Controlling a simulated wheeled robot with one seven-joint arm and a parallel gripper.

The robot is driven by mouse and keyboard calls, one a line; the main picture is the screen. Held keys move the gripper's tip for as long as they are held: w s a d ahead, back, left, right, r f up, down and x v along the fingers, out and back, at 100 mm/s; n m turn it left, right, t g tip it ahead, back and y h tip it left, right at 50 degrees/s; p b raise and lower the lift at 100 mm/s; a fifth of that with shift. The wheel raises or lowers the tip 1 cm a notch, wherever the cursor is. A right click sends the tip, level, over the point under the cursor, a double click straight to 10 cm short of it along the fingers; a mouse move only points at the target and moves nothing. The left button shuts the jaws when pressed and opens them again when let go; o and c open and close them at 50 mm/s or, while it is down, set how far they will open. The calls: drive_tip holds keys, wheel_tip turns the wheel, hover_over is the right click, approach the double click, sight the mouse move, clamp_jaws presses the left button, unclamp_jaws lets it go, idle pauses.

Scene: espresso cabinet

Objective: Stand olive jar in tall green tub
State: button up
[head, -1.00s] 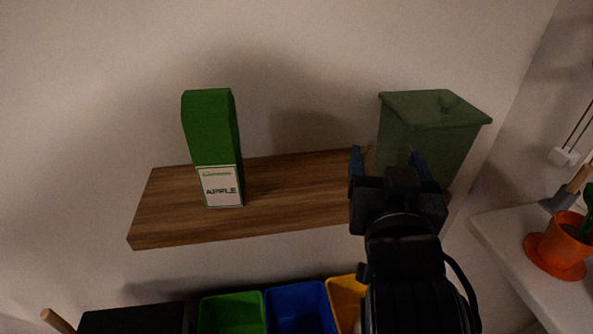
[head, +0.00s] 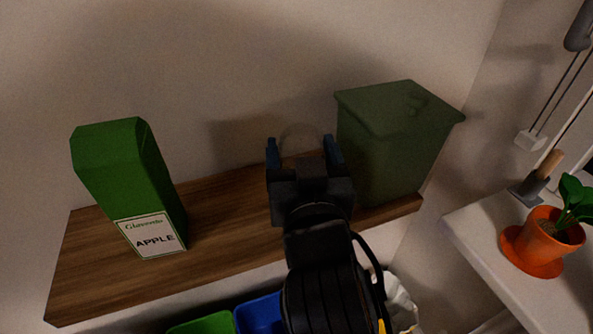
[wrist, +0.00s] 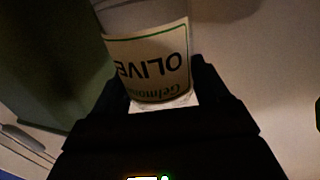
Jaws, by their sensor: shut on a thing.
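The olive jar (wrist: 150,62) is between my gripper's fingers in the wrist view, its pale "OLIVE" label upside down in the picture. My gripper (head: 303,145) is shut on it; in the head view only a faint rounded shape of the jar (head: 298,135) shows between the fingers. The tall green tub (head: 385,155) stands upright at the right end of the wooden shelf, just right of my gripper. It also shows in the wrist view (wrist: 45,60) at the left. Something dark shows at its top; I cannot tell whether it is inside.
A green apple carton (head: 130,180) stands at the left of the wooden shelf (head: 225,220). A green bin (head: 205,324) and a blue bin (head: 258,314) are below. A potted plant (head: 545,240) stands on the white counter (head: 480,220) at right.

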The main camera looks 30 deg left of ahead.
drive_tip(key=shift+f, duration=1.9)
drive_tip(key=shift+f, duration=0.1)
drive_tip(key=o, duration=1.2)
drive_tip(key=shift+r, duration=0.2)
drive_tip(key=b+v, duration=0.1)
drive_tip(key=v, duration=1.1)
drive_tip(key=shift+f, duration=0.1)
